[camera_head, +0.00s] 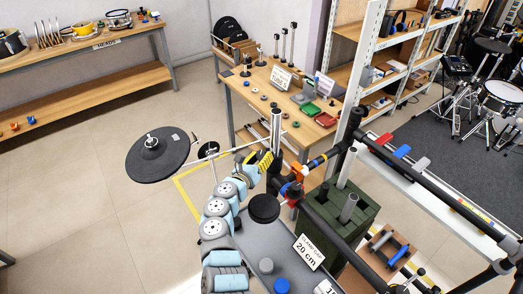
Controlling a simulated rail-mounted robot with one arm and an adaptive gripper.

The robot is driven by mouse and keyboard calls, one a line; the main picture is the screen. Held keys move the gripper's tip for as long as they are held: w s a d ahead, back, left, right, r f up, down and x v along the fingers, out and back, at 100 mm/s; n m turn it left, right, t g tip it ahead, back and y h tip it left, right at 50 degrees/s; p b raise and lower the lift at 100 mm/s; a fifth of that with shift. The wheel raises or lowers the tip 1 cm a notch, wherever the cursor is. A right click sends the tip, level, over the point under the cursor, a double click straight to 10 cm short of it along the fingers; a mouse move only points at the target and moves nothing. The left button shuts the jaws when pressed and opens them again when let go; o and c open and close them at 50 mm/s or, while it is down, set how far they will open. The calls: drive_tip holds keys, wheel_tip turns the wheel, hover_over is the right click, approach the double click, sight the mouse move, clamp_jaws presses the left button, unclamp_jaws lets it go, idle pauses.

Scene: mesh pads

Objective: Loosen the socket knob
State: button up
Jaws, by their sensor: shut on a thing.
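My gripper (266,160), with yellow and black markings, is at the end of my pale blue and white arm, close against the upright post (276,125). It is shut on a small part beside the post, which looks like the socket knob; the fingers hide most of it. A thin rod runs left from near the post to a round black mesh pad (157,155), which is held level in the air. An orange clamp part (299,172) with blue and red pieces sits just right of the post.
A dark bar (420,180) with red and blue clamps runs to the right. A green crate (345,215) holding grey tubes stands below. A grey tray (250,245) with a "20 cm" sign is near my arm. Tables and shelves stand behind; floor at left is clear.

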drive_tip(key=n+y+p, duration=0.1)
drive_tip(key=p, duration=0.1)
drive_tip(key=n+y+p, duration=0.1)
drive_tip(key=n+p, duration=0.1)
drive_tip(key=p, duration=0.1)
drive_tip(key=n+y+p, duration=0.2)
drive_tip(key=p, duration=0.1)
drive_tip(key=shift+d+r, duration=0.2)
drive_tip(key=shift+r, duration=0.1)
drive_tip(key=n+y+p, duration=0.1)
drive_tip(key=n+p, duration=0.1)
drive_tip(key=p, duration=0.2)
drive_tip(key=shift+n+g+y, duration=0.3)
drive_tip(key=shift+f+n+y+p, duration=0.3)
drive_tip(key=shift+n+y+p, duration=0.3)
drive_tip(key=shift+p, duration=0.15)
drive_tip(key=shift+f, duration=0.1)
drive_tip(key=o, duration=1.2)
